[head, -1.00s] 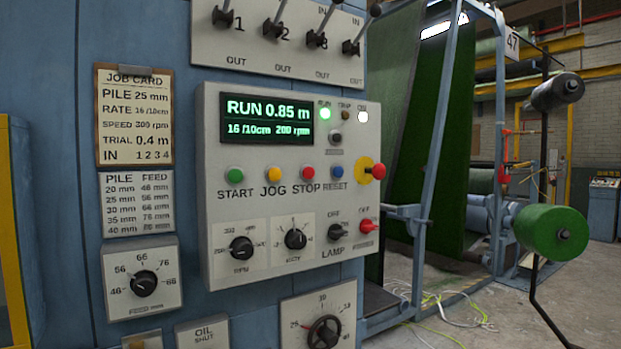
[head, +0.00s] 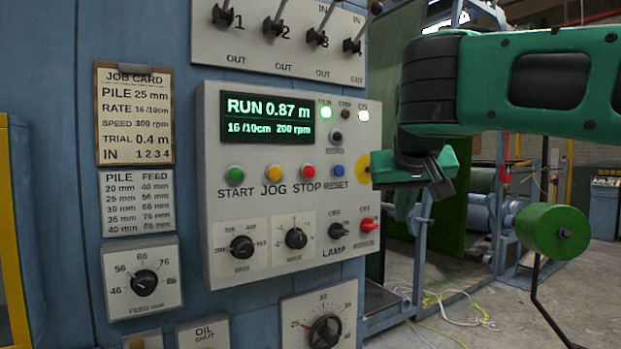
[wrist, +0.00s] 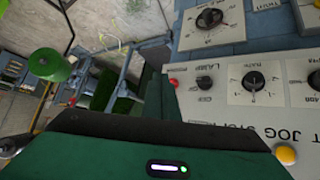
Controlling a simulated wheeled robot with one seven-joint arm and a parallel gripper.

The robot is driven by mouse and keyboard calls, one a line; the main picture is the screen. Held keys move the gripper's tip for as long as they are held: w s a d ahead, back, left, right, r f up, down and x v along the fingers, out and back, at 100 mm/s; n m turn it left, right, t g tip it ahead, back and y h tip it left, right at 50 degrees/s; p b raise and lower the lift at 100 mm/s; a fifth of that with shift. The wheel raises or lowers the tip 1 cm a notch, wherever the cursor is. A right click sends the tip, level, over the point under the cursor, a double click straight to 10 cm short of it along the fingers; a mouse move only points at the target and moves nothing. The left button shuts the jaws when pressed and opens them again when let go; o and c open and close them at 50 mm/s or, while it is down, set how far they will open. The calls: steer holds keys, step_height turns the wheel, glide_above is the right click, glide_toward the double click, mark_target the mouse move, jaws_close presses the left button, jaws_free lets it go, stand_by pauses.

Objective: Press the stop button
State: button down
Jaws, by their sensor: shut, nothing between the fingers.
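The red STOP button (head: 308,172) sits in the button row of the grey control panel (head: 230,200), between the yellow JOG button (head: 272,174) and the blue RESET button (head: 337,172). My gripper (head: 385,172) is shut and empty at the panel's right edge, to the right of the STOP button and apart from it in the picture. It covers most of the red knob on the yellow disc (head: 363,168). In the wrist view my green housing hides the STOP button; the yellow JOG button (wrist: 285,153) shows beside it.
Levers (head: 316,38) stick out above the panel. A red power switch (head: 368,225) and dials lie below the buttons. A green roll (head: 552,232) stands at right.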

mark_target(309, 172)
steer(key=s+a+r+n+t+y, duration=0.1)
steer(key=a+r+y, duration=0.1)
steer(key=a+r, duration=0.5)
steer(key=a, duration=0.4)
steer(key=shift+s+a+r, duration=0.15)
steer(key=shift+w+a, duration=0.8)
steer(key=shift+w, duration=0.4)
steer(key=shift+w+a, duration=0.8)
steer(key=shift+w, duration=0.45)
steer(key=shift+w+a, duration=0.8)
steer(key=shift+w, duration=0.4)
steer(key=shift+w+a, duration=0.1)
steer(key=shift+w+a, duration=0.15)
steer(key=shift+w, duration=0.05)
steer(key=shift+w+a, duration=0.3)
steer(key=shift+w, duration=0.1)
steer(key=shift+s+d, duration=0.1)
steer(key=shift+s, duration=0.05)
steer(key=shift+s+d, duration=0.45)
steer(key=shift+s, duration=0.2)
